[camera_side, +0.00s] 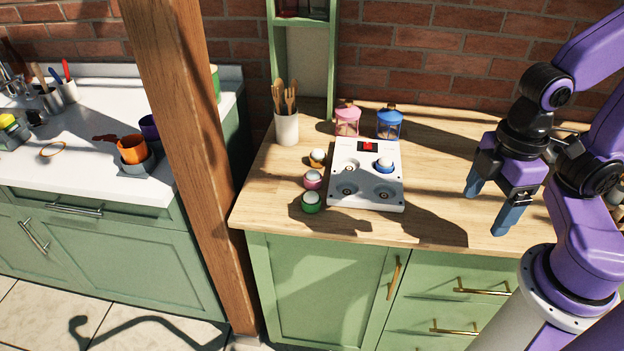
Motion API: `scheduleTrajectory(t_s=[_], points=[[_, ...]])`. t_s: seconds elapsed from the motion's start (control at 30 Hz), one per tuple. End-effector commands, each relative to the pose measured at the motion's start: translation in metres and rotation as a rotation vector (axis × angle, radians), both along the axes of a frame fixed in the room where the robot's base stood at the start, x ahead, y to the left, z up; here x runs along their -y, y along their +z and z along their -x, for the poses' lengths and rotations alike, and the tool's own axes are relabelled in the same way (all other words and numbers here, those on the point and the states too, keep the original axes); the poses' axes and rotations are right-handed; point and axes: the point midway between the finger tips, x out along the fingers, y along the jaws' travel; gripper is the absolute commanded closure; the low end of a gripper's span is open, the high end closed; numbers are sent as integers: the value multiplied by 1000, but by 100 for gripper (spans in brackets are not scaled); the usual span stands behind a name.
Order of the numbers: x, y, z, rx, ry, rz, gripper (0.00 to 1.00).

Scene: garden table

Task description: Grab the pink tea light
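The pink tea light (313,179) is a small pink cup with a white top. It stands on the wooden table left of the white board, between the orange tea light (318,158) behind it and the green tea light (311,202) in front. A blue tea light (384,165) sits on the white board (367,194). My gripper (487,213) is open and empty at the right, above the table and well apart from the pink tea light. Its fingers point down.
A pink lantern (347,121) and a blue lantern (389,124) stand behind the board. A utensil pot (287,129) is at the back left. A wooden post (190,150) rises left of the table. The table (440,150) is clear between board and gripper.

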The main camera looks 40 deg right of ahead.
Motion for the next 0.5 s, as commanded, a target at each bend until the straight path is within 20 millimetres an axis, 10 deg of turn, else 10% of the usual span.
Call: scheduleTrajectory(t_s=[0.5], points=[[-13,-3,-25,-127,-285,33,20]])
